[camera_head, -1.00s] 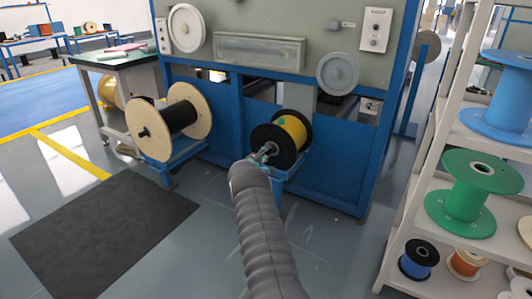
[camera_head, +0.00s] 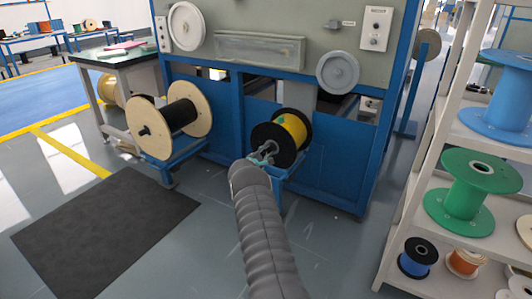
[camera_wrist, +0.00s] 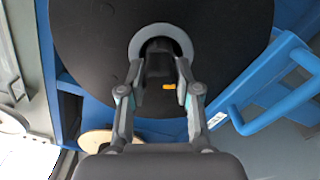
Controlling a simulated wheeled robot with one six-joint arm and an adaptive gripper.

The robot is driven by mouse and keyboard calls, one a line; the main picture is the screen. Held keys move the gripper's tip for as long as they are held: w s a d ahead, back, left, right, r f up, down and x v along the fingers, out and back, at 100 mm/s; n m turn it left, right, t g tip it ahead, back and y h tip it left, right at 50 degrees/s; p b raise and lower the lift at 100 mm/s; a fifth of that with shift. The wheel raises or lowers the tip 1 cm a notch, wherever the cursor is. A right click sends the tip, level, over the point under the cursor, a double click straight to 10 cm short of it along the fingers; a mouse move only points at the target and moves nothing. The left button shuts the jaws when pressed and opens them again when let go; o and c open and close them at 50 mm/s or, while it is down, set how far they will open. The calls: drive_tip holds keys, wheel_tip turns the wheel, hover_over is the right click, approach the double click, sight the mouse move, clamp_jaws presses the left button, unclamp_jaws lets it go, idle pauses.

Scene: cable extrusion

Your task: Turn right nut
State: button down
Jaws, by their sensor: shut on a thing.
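The right spool (camera_head: 283,140), black-flanged with yellow cable, sits on the blue machine. In the wrist view its black flange (camera_wrist: 85,50) fills the upper middle. A dark nut (camera_wrist: 160,68) sits at the flange's centre, inside a grey ring (camera_wrist: 141,36). My gripper (camera_wrist: 158,75) is shut on the nut, one finger on each side. In the head view my gripper (camera_head: 266,153) reaches the near face of the right spool; the nut is too small to make out there.
A blue bar handle (camera_wrist: 275,100) stands close right of my gripper. A wooden-flanged spool (camera_head: 150,128) with black cable is on the left. A shelf with a green spool (camera_head: 470,190) stands at the right.

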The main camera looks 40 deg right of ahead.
drive_tip(key=shift+s+d+f, duration=0.15)
drive_tip(key=shift+s, duration=0.05)
drive_tip(key=c, duration=0.8)
unclamp_jaws()
drive_tip(key=shift+d, duration=0.15)
drive_tip(key=shift+w+a, duration=0.1)
drive_tip(key=shift+a, duration=0.35)
drive_tip(key=v, duration=1.1)
drive_tip(key=shift+s+a, duration=0.2)
drive_tip(key=shift+a, duration=0.05)
drive_tip(key=shift+m, duration=0.3)
